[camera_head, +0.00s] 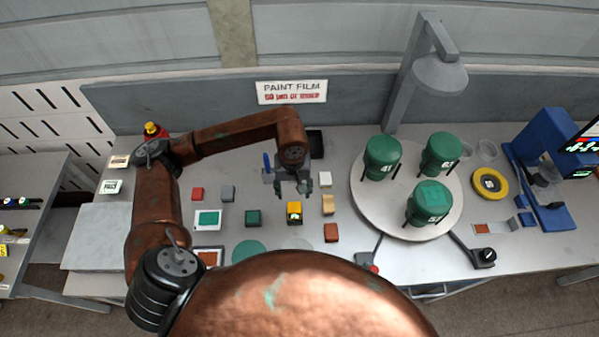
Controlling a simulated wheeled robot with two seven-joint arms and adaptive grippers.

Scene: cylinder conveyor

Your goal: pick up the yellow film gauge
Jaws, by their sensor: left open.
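The yellow film gauge (294,216) is a small yellow block with a dark, lit display on its top. It sits on the grey workbench (350,262), near the middle of the picture. My left gripper (294,192) hangs just above and behind it in the picture, with its fingers apart and nothing seen between them. I cannot tell the exact height gap, but the gauge shows clear of the fingers. My right gripper is not in view.
Small blocks lie around the gauge: dark green (253,218), tan (328,203) and red-brown (331,233). A round turntable (408,228) with three green cylinders stands right. A lamp post (404,88) rises behind it. A blue instrument (545,160) stands far right.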

